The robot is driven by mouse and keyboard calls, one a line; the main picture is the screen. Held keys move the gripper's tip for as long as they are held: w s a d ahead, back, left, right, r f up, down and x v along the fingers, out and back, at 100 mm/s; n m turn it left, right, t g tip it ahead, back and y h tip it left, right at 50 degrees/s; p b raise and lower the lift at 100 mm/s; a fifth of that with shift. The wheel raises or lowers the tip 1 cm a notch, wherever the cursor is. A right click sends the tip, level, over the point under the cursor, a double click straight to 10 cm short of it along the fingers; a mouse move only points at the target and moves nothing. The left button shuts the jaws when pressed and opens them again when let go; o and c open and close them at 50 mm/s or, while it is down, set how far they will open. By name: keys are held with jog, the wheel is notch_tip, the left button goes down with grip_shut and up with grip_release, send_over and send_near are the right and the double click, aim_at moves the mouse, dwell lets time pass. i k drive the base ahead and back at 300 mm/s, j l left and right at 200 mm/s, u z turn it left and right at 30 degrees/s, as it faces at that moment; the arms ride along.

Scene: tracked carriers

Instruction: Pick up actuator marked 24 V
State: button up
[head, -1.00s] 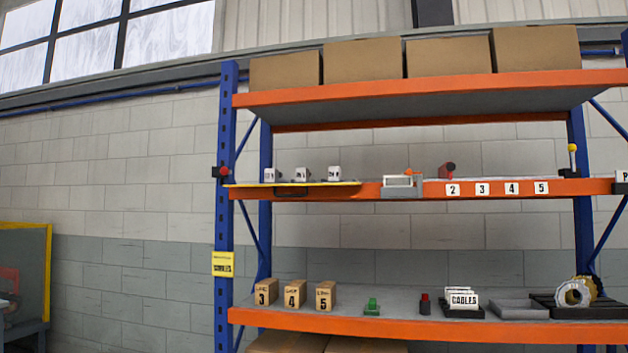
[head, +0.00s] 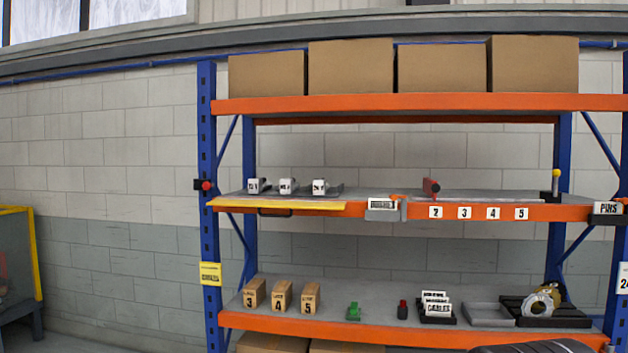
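Three small white-faced actuators stand in a row at the left of the rack's middle shelf, in the head view. The right one (head: 320,186) has a label that seems to read 24 V, though the print is very small. The labels of the middle actuator (head: 287,186) and the left actuator (head: 254,186) are too small to read surely. Each has a grey body reaching back behind its face. They stand behind a yellow-edged board (head: 300,206) with a dark handle below it.
The rack has blue posts (head: 207,240) and orange beams. Right of the actuators are a label holder (head: 381,204) and a red item (head: 431,187). Numbered boxes (head: 279,295), a green item (head: 353,312) and trays (head: 489,314) stand on the lower shelf. Cartons (head: 350,66) fill the top.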

aim_at(320, 186)
jog(key=i+j+z, duration=0.25)
jog(key=z, duration=0.15)
jog(key=i+j+z, duration=0.2)
jog(key=j+z, duration=0.25)
jog(key=i+j+z, duration=0.1)
jog(key=j, duration=0.25)
jog(key=i+j, duration=0.1)
jog(key=j, duration=0.25)
jog(key=i+j+z, duration=0.15)
jog(key=j, duration=0.2)
